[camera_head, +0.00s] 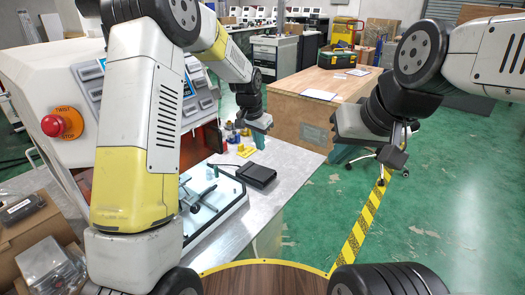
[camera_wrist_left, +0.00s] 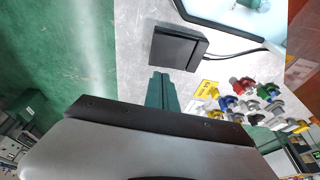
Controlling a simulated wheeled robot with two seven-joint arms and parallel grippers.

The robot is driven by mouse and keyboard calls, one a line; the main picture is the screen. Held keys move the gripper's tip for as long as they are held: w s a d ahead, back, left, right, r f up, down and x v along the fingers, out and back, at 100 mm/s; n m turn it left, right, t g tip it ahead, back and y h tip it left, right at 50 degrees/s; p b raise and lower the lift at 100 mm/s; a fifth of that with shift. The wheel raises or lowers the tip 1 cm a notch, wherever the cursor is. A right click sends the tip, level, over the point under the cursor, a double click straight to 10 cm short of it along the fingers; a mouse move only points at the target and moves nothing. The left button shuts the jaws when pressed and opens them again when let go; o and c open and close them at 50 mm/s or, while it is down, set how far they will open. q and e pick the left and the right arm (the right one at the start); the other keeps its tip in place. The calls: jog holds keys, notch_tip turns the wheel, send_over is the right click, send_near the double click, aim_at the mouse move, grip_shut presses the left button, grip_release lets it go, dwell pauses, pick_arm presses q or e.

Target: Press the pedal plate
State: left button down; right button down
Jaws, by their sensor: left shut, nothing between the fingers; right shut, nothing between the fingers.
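The pedal plate is a flat black box (camera_head: 257,174) lying on the grey metal table, with a dark cable at one side. In the left wrist view the black pedal (camera_wrist_left: 178,47) and its cables show just beyond my fingertips. My left gripper (camera_head: 258,142) is shut and empty, above the table behind the pedal in the head view. Its teal fingers (camera_wrist_left: 160,88) look close together in the wrist view and appear apart from the pedal. My right gripper (camera_head: 341,155) is shut and empty, to the right of the table over the green floor.
Several small coloured fittings (camera_wrist_left: 245,100) and a yellow tag (camera_wrist_left: 205,92) are beside the pedal. A machine with a red stop button (camera_head: 53,126) stands at left. A wooden crate (camera_head: 300,115) stands behind.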

aim_at(265, 175)
pick_arm(q)
jog(key=shift+w+a+r+g+h, duration=0.3)
jog(key=shift+w+a+r, duration=0.05)
jog(key=shift+a+r, duration=0.3)
jog(key=shift+f, duration=0.1)
jog(key=x, duration=1.3)
jog(key=shift+s+a+f, duration=0.15)
jog(key=shift+s+a, duration=0.1)
jog(key=shift+s, duration=0.15)
jog(key=shift+f, duration=0.4)
jog(key=shift+s+d+f, duration=0.15)
jog(key=shift+d+f, duration=0.05)
jog(key=shift+f, duration=0.25)
jog(key=shift+s+d+f, duration=0.2)
jog(key=shift+f, duration=0.25)
